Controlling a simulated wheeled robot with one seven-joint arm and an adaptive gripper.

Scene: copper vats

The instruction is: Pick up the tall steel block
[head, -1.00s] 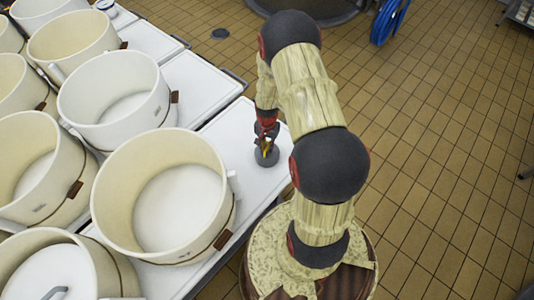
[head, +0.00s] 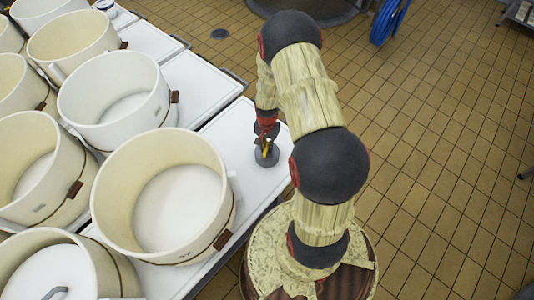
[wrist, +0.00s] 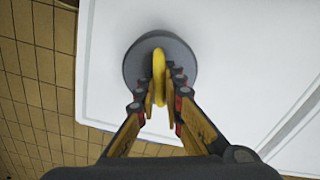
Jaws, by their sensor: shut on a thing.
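A dark grey round object (head: 267,160) stands on the white table at its right edge, below my gripper. In the wrist view it is a grey disc (wrist: 133,66) with a narrow yellow piece (wrist: 159,75) standing at its middle. My gripper (wrist: 161,88) points down, with its two fingers on either side of the yellow piece, shut on it. My gripper also shows small in the head view (head: 266,140). The grey base appears to rest on the table. I see no separate tall steel block; I cannot tell whether this object is it.
Large cream pots (head: 109,202) fill the white table (head: 244,127) to the left, one close beside my gripper. The table's right edge is near. A tiled floor (head: 440,190) lies open to the right, with a blue hose (head: 388,20) at the back.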

